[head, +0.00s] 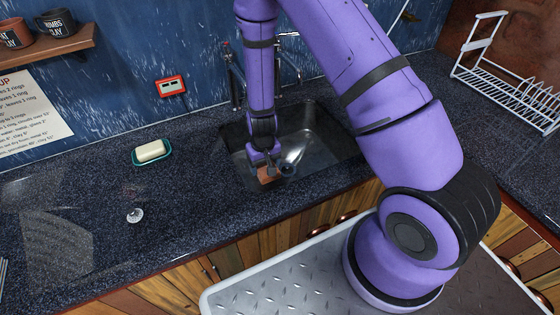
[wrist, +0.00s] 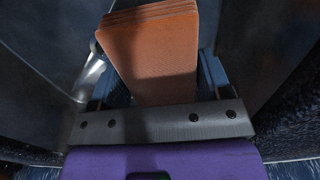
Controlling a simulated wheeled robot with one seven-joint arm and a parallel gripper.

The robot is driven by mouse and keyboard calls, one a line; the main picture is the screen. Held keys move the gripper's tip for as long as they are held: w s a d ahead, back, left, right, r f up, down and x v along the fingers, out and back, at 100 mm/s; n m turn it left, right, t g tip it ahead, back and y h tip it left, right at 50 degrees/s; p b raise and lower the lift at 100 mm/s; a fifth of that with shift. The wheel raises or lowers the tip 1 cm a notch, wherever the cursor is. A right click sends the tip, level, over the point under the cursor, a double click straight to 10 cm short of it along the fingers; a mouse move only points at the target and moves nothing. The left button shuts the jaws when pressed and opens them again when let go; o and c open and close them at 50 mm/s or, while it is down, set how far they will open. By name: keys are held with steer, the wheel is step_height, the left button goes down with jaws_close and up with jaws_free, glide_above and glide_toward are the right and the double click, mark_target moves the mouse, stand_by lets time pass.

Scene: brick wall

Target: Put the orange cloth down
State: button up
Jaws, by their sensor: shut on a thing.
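The orange cloth (wrist: 155,55) looks like a folded, layered pad and fills the middle of the wrist view. My gripper (wrist: 155,92) is shut on it, with a finger on each side. In the head view the cloth (head: 267,179) shows as a small orange-brown patch under my gripper (head: 266,166). My gripper points down over the left front part of the sink (head: 318,135). I cannot tell whether the cloth touches the sink.
A soap bar (head: 151,150) lies in a green dish (head: 166,158) on the dark counter (head: 90,200). A small round metal piece (head: 134,215) lies nearer the front. The faucet (head: 290,60) stands behind the sink. A white dish rack (head: 510,85) is at right. The counter left of the sink is mostly clear.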

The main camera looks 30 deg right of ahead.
steer(key=shift+a+f, duration=0.1)
steer(key=shift+f, duration=0.35)
glide_above(265, 188)
step_height(265, 188, down, 5)
steer(key=shift+f, duration=2.15)
steer(key=shift+f, duration=0.1)
steer(key=o, duration=0.9)
step_height(265, 188, up, 12)
steer(key=shift+r, duration=0.2)
